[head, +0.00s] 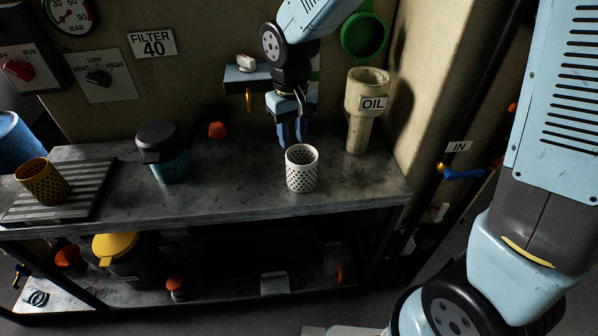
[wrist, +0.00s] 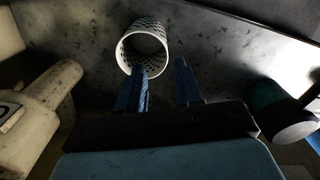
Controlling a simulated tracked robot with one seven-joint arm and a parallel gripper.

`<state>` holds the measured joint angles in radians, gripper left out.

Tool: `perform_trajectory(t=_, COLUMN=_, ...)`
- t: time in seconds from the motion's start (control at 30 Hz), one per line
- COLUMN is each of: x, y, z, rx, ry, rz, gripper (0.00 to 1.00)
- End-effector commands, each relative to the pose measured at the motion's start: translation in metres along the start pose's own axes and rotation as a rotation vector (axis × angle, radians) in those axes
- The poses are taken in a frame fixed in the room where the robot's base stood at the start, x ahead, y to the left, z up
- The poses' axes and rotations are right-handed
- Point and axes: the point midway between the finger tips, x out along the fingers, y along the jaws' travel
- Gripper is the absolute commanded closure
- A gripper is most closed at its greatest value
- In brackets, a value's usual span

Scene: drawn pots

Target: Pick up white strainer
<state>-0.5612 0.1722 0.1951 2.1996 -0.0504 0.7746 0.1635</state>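The white strainer (head: 302,173), a perforated cup, stands upright on the metal bench near its front edge. My gripper (head: 292,138) is just behind and above it, pointing down. In the wrist view my gripper (wrist: 164,74) is open, with a gap between its two blue fingers and nothing between them. The strainer (wrist: 125,53) shows ahead of the fingertips, its open mouth facing the camera. The left finger's tip overlaps the strainer's near rim in that view; I cannot tell if it touches. The right finger is to the right of the strainer.
A beige OIL funnel (head: 357,130) stands right of the strainer. A dark-lidded teal container (head: 165,165) stands to the left. A yellow perforated cup (head: 42,183) sits on a ribbed mat (head: 88,188). The bench (head: 235,178) is clear between the teal container and strainer.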

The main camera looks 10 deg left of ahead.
Motion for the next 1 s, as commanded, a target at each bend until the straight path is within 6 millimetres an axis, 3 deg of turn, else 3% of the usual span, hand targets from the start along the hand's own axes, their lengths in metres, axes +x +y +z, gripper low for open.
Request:
perform_trajectory(t=0.1, x=0.017, y=0.0, z=0.0, rx=-0.002, ry=-0.003, rz=0.001, gripper=0.65)
perform_trajectory(t=0.37, x=0.032, y=-0.001, z=0.0, rx=-0.003, ry=-0.002, rz=0.001, gripper=0.65)
perform_trajectory(t=0.7, x=0.073, y=-0.007, z=-0.002, rx=-0.003, ry=-0.002, rz=0.001, gripper=0.65)
perform_trajectory(t=1.0, x=0.08, y=-0.007, z=-0.003, rx=-0.002, ry=0.001, rz=0.001, gripper=0.65)
